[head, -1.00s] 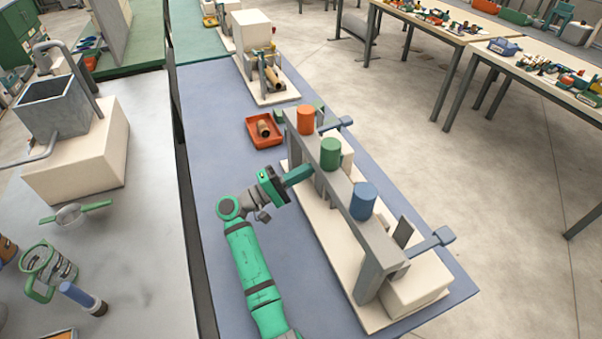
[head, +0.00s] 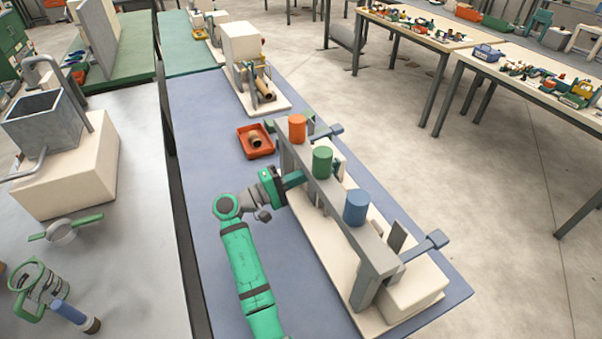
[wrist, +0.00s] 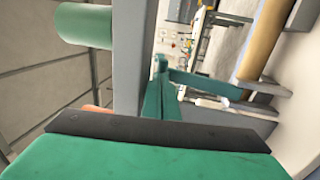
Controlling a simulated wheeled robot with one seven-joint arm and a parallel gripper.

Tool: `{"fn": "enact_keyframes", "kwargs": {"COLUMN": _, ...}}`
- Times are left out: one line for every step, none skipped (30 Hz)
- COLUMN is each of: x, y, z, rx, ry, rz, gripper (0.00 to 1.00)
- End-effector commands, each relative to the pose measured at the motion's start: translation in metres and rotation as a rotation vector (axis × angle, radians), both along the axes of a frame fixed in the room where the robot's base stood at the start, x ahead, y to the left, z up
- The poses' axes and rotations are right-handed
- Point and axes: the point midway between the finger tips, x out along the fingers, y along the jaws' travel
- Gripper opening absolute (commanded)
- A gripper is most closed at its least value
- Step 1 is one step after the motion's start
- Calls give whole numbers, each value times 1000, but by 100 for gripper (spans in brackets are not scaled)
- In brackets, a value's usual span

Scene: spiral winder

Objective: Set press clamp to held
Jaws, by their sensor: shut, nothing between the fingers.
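The press (head: 375,255) is a long cream-based machine with a grey overhead beam carrying orange (head: 297,128), green (head: 322,160) and blue (head: 356,206) cylinders. Two grey-blue levers stick out on its right side, a near one (head: 437,240) and a far one (head: 334,130). I cannot tell which part is the clamp. My gripper (head: 297,180) is at the press's left side, its teal fingers shut and empty, reaching toward the space under the beam near the green cylinder. In the wrist view the fingers (wrist: 160,92) are beside a grey upright; contact cannot be told.
A red tray (head: 242,143) with a brown roll (head: 256,141) lies behind my gripper on the blue table (head: 200,110). A cream machine (head: 241,45) stands farther back. A grey table with a hopper (head: 45,120) is at the left. The blue table left of the press is mostly clear.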

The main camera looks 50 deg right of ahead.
Motion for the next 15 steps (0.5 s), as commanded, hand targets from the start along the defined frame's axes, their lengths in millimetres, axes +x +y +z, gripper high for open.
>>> {"fn": "enact_keyframes", "kwargs": {"x": -1, "y": -1, "z": 0, "rx": 2, "ry": -1, "rz": -1, "gripper": 0}}
{"fn": "enact_keyframes", "kwargs": {"x": -1, "y": -1, "z": 0, "rx": 2, "ry": 0, "rz": -1, "gripper": 0}}
{"fn": "enact_keyframes", "kwargs": {"x": 0, "y": 0, "z": 0, "rx": 2, "ry": 0, "rz": 0, "gripper": 0}}
{"fn": "enact_keyframes", "kwargs": {"x": 0, "y": 0, "z": 0, "rx": 1, "ry": 0, "rz": 0, "gripper": 0}}
{"fn": "enact_keyframes", "kwargs": {"x": 0, "y": 0, "z": 0, "rx": 1, "ry": 0, "rz": 0, "gripper": 0}}
{"fn": "enact_keyframes", "kwargs": {"x": 0, "y": 0, "z": 0, "rx": 1, "ry": 0, "rz": -1, "gripper": 0}}
{"fn": "enact_keyframes", "kwargs": {"x": 0, "y": -1, "z": 0, "rx": 1, "ry": 0, "rz": -1, "gripper": 0}}
{"fn": "enact_keyframes", "kwargs": {"x": -1, "y": -1, "z": 0, "rx": 1, "ry": 0, "rz": -1, "gripper": 0}}
{"fn": "enact_keyframes", "kwargs": {"x": -1, "y": -1, "z": 0, "rx": 1, "ry": 0, "rz": -1, "gripper": 0}}
{"fn": "enact_keyframes", "kwargs": {"x": 0, "y": 0, "z": 0, "rx": 1, "ry": 0, "rz": -1, "gripper": 0}}
{"fn": "enact_keyframes", "kwargs": {"x": 0, "y": 0, "z": 0, "rx": 1, "ry": 0, "rz": -1, "gripper": 0}}
{"fn": "enact_keyframes", "kwargs": {"x": 1, "y": 2, "z": -1, "rx": 1, "ry": 0, "rz": -1, "gripper": 0}}
{"fn": "enact_keyframes", "kwargs": {"x": 1, "y": 4, "z": -1, "rx": 0, "ry": 1, "rz": -1, "gripper": 0}}
{"fn": "enact_keyframes", "kwargs": {"x": 2, "y": 6, "z": -2, "rx": 0, "ry": 1, "rz": 0, "gripper": 0}}
{"fn": "enact_keyframes", "kwargs": {"x": 4, "y": 11, "z": -3, "rx": 1, "ry": 0, "rz": 0, "gripper": 0}}
